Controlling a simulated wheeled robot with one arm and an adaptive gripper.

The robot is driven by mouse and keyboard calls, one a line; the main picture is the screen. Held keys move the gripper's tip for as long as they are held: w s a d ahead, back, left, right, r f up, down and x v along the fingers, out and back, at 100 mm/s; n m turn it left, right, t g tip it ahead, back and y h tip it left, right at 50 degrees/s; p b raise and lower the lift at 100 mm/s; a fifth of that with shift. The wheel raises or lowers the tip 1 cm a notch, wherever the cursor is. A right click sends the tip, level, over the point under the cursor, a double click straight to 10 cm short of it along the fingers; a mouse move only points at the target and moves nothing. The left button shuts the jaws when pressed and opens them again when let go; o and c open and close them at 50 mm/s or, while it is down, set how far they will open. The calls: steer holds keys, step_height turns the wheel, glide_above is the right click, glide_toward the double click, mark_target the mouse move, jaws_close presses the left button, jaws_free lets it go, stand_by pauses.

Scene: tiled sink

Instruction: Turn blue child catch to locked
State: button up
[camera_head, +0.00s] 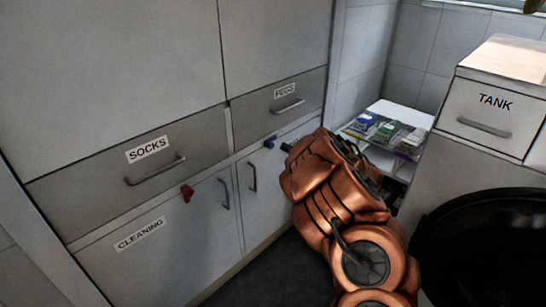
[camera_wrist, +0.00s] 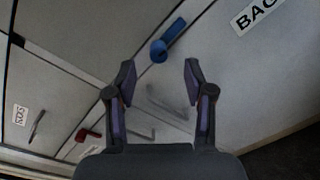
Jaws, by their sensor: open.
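The blue child catch (camera_head: 269,143) sits at the top of the right lower cabinet door, below the PEGS drawer. In the wrist view the blue catch (camera_wrist: 172,33) has a round knob end and a lever pointing up and to the right. My gripper (camera_wrist: 160,73) is open and empty, with its two fingers spread just short of the knob end, which lies between and beyond the tips. I see no contact. In the head view my gripper (camera_head: 289,148) is close to the right of the catch, mostly hidden behind my copper arm.
A red catch (camera_head: 187,193) sits on the CLEANING door to the left. Door handles (camera_head: 252,177) and drawer handles (camera_head: 288,106) stick out nearby.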

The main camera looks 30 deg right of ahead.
mark_target(272, 146)
steer(key=shift+n+y, duration=0.4)
steer(key=shift+y, duration=0.1)
steer(key=x, duration=0.2)
steer(key=b+x, duration=0.1)
steer(key=x, duration=0.1)
steer(key=a+f+x, duration=0.1)
steer(key=x, duration=0.1)
steer(key=shift+f, duration=0.15)
steer(key=shift+w+b, duration=0.3)
steer(key=shift+w, duration=0.35)
steer(key=shift+c, duration=0.2)
jaws_close()
